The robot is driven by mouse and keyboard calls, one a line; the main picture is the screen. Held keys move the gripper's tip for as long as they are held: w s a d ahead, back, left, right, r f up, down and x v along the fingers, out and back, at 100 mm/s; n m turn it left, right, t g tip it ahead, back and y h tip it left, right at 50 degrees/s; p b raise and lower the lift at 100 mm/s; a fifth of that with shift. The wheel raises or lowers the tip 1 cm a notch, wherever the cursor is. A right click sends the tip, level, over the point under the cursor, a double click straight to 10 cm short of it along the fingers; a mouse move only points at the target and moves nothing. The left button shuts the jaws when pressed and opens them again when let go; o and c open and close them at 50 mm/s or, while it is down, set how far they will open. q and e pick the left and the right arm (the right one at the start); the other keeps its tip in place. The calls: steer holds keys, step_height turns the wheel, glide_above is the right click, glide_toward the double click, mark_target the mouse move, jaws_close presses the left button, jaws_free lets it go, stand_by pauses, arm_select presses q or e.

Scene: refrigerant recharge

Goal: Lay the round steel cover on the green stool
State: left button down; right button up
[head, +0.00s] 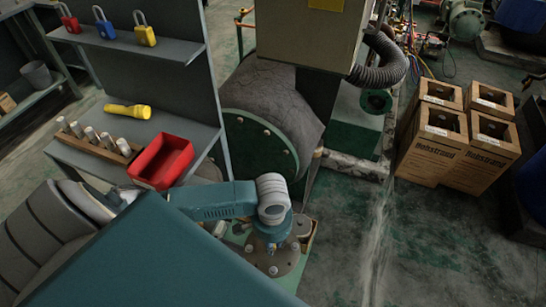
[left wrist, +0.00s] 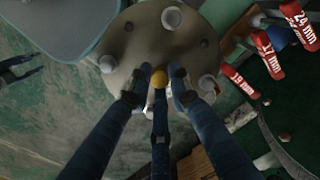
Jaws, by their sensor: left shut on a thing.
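The round steel cover (head: 272,262) is a grey disc with several bolt-like studs around its rim. My left gripper (left wrist: 158,88) is shut on the cover at this knob. In the head view my left arm reaches down over the cover and hides part of it. I cannot tell whether the cover is lifted. My right gripper (left wrist: 38,68) shows at the left of the wrist view, apart from the cover, its fingers spread. I cannot make out the green stool.
A green-ended tank (head: 255,142) stands just behind the cover. A shelf at left holds a red bin (head: 162,161), a yellow flashlight (head: 127,111) and padlocks. Red-labelled wrenches (left wrist: 266,53) lie right of the cover. Cardboard boxes (head: 432,148) stand right; the floor (head: 420,245) before them is clear.

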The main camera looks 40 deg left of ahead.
arm_select(q)
steer(key=shift+w+f+b, duration=0.1)
steer(key=shift+f+b, duration=1.1)
steer(key=shift+f, duration=7.4)
steer(key=c, duration=1.6)
jaws_free()
steer(key=shift+f, duration=0.1)
step_height(320, 180, up, 12)
steer(key=shift+r+p, duration=0.1)
steer(key=shift+p, duration=0.9)
steer(key=shift+s, duration=0.2)
